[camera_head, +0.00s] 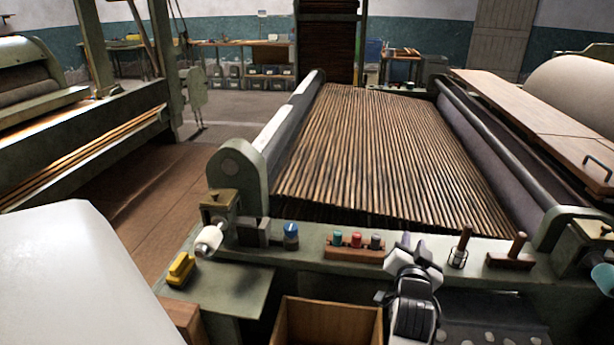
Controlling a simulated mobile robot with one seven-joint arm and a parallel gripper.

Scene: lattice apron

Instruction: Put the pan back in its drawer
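No pan is clearly recognisable in this view. An open-topped wooden drawer or box (327,322) shows at the bottom centre, below the machine's front ledge; its lower part is cut off by the frame edge. My gripper (406,242) is at the far end of my white and black arm, over the front ledge, right of the wooden box. Its fingers are small and seen from behind, so I cannot tell whether they are open or hold anything. A dark panel (490,302) with pale oval spots lies right of my arm, partly cut off; I cannot tell what it is.
The slatted lattice apron (375,155) stretches behind the ledge (310,240). On the ledge are a blue knob (291,232), a button block (355,250) and two wooden-handled tools (511,250). A yellow block (181,268) sits at left. Floor (135,190) is open at left.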

